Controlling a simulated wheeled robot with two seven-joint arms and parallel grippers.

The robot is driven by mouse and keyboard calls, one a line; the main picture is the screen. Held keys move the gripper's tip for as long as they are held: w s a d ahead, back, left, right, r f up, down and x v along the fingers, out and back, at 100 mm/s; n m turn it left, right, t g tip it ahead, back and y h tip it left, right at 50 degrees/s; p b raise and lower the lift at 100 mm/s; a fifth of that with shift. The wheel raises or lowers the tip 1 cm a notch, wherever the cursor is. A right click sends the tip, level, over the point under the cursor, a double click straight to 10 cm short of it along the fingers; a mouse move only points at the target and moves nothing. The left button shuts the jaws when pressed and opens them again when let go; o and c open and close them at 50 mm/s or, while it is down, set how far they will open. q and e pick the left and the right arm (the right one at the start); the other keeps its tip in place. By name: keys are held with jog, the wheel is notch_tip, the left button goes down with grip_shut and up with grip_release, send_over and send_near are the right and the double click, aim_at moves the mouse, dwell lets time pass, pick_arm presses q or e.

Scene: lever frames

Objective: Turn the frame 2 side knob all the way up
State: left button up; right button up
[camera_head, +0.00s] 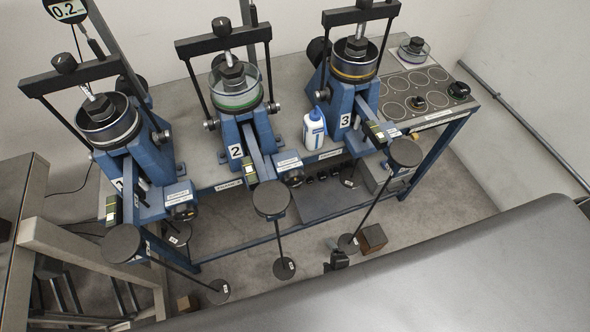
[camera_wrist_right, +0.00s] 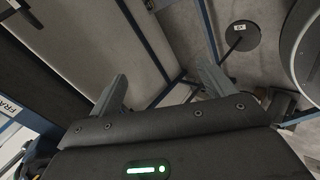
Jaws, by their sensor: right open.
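Frame 2 (camera_head: 258,138) is the middle blue lever frame on the bench, marked with a white "2" plate. Small round silver-and-black knobs sit on its flanks, one on its right side (camera_head: 273,107) and one on its left (camera_head: 210,125). A dark control box with a black knob (camera_head: 292,178) sits at its lower right by the bench front. I cannot read how any knob is set. My right gripper (camera_head: 337,257) shows small and dark in front of the bench, apart from frame 2. In the wrist view it (camera_wrist_right: 162,82) is open and empty. My left gripper is not in view.
Frame 1 (camera_head: 140,165) and frame 3 (camera_head: 345,90) flank frame 2. A white bottle (camera_head: 314,130) stands between frames 2 and 3. Round weights hang on rods before the bench, including frame 2's (camera_head: 271,199). A brown block (camera_head: 373,238) lies close to my right gripper.

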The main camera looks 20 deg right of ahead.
jog(key=w+a+r+n+t+p, duration=0.1)
jog(key=w+a+r+n+t, duration=0.15)
jog(key=r, duration=0.45)
jog(key=w+a+r+n+t+p, duration=0.1)
jog(key=w+a+r+n+t, duration=0.15)
jog(key=r, duration=0.45)
pick_arm(q)
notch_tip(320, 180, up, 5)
jog(key=p, duration=0.2)
pick_arm(e)
jog(key=n+t, duration=0.3)
jog(key=n, duration=0.2)
send_near(296, 182)
jog(key=w+b, duration=0.1)
jog(key=w, duration=0.2)
jog(key=w+b, duration=0.2)
jog(key=w, duration=0.2)
jog(key=w+b, duration=0.1)
jog(key=w, duration=0.2)
jog(key=shift+w+a, duration=0.3)
jog(key=shift+w, duration=0.1)
jog(key=shift+r, duration=0.15)
jog(key=shift+c, duration=0.9)
jog(key=c, duration=1.1)
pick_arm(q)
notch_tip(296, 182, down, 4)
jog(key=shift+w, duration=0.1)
pick_arm(e)
jog(key=shift+w, duration=0.1)
